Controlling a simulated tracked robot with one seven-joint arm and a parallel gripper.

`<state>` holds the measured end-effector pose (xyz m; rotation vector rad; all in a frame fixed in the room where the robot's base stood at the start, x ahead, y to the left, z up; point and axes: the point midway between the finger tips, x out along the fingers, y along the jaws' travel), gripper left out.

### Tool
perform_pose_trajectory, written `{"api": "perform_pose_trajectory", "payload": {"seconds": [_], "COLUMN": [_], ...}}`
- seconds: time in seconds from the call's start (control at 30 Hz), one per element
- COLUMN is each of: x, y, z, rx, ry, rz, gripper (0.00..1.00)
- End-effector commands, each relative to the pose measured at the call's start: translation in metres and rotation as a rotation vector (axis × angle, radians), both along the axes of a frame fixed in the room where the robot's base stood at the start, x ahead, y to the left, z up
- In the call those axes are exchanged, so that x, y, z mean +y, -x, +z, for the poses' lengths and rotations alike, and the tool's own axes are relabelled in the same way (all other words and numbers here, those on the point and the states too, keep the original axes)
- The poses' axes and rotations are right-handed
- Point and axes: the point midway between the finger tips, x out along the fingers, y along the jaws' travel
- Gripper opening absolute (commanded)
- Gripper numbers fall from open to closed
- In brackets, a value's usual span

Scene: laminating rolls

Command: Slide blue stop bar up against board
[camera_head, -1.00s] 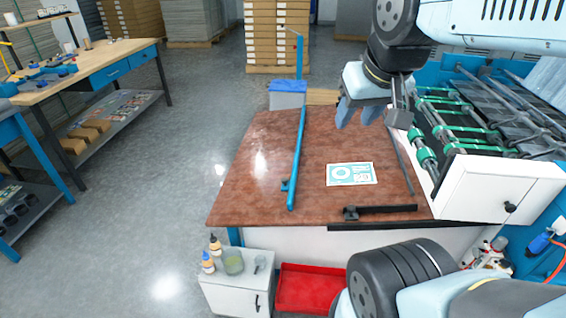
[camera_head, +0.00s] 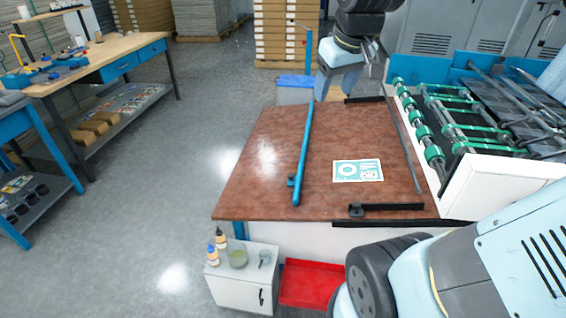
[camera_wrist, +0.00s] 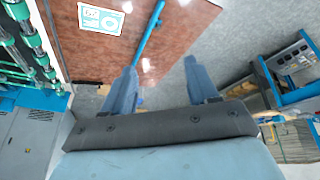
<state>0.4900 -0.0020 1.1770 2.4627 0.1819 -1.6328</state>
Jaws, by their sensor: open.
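My gripper (camera_head: 325,95) is above the far end of the bar. No contact with the bar is visible. The board (camera_wrist: 101,19) also shows in the wrist view.
Black bars lie at the table's front (camera_head: 390,208) and back edges, and a thin grey rail (camera_head: 405,150) runs along its right. A machine with green rollers (camera_head: 432,152) stands to the right. A white cabinet (camera_head: 233,289) and red tray (camera_head: 304,286) are below the front.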

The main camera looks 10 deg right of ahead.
Motion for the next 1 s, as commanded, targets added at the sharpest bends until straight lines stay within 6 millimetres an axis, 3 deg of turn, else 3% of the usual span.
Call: {"api": "perform_pose_trajectory", "payload": {"seconds": [0.27, 0.57, 1.0], "x": [-0.001, -0.002, -0.004], "y": [-0.072, -0.146, -0.245], "z": [-0.02, -0.059, -0.149], "rx": [0.067, 0.13, 0.222], "ry": [0.051, 0.098, 0.149], "rz": [0.134, 0.284, 0.511], "gripper": [0.59, 0.59, 0.59]}}
